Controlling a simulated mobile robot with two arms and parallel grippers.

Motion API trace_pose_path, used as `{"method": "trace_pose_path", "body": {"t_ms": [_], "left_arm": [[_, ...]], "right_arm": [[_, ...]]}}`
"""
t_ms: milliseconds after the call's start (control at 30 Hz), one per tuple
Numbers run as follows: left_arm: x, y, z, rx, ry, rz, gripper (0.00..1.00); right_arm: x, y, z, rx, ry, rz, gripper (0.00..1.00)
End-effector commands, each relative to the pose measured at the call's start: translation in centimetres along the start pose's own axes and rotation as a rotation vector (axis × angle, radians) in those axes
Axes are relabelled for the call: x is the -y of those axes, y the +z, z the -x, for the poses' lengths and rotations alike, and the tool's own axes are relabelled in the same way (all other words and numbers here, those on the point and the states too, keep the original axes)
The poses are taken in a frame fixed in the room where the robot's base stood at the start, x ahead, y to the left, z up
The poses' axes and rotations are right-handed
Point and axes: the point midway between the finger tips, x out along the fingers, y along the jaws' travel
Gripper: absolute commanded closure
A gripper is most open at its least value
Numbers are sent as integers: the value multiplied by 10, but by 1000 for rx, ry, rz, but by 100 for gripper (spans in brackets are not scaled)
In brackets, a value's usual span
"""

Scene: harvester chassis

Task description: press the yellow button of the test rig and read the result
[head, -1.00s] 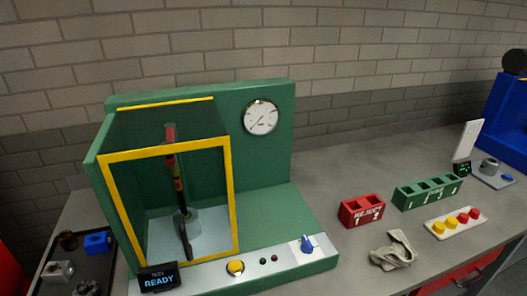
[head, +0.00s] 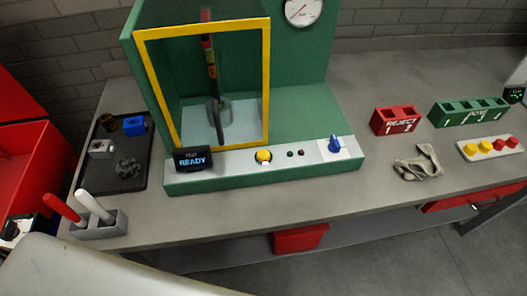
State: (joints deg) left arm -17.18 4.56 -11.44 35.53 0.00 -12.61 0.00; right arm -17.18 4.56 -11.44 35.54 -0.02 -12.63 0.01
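The green test rig (head: 290,118) stands on the grey bench with a yellow-framed guard (head: 200,29) at its left side. Inside the guard is a dark upright column with red and green parts, standing on a grey base. The yellow button (head: 264,156) sits on the pale front panel and nothing touches it. Neither of my grippers is in view.
A black tray (head: 139,180) with small parts and a grey holder (head: 100,229) with red and white pens are at left. A red REJECT box (head: 398,122), a green box (head: 468,112), a crumpled cloth (head: 419,163) and a strip of coloured buttons (head: 488,148) are at right.

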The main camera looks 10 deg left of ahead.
Motion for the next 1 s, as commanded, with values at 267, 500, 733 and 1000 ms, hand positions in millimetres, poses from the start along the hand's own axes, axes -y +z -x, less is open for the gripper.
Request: {"method": "trace_pose_path", "body": {"t_ms": [267, 500, 733, 1000], "left_arm": [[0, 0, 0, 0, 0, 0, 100], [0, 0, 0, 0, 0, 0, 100], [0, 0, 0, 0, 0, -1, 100], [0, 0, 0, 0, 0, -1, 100]], "right_arm": [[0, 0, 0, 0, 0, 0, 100], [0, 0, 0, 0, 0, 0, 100], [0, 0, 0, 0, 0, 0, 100], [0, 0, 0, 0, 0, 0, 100]]}}
